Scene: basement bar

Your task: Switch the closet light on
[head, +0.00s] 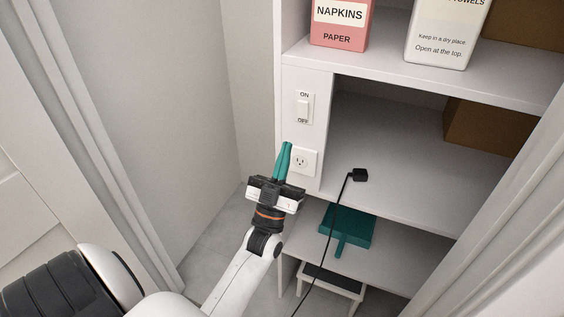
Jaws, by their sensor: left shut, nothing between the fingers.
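The light switch (303,107) is a white plate with a rocker, marked ON above and OFF below. It sits on the white front panel of the closet shelving, left of the shelf opening. I cannot tell which way the rocker is set. My left gripper (287,145) has teal fingers, shut and empty, pointing up toward the panel. Its tips show below and a little left of the switch, apart from it in the picture. A white outlet (302,162) is beside the fingers, under the switch. My right gripper is not in view.
A black plug (360,175) with a cord lies on the middle shelf (400,160), the cord hanging down right of my gripper. A teal dustpan (346,226) lies on the lower shelf. A napkin box (341,24) and a towel box (446,35) stand above. A step stool (333,277) is below.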

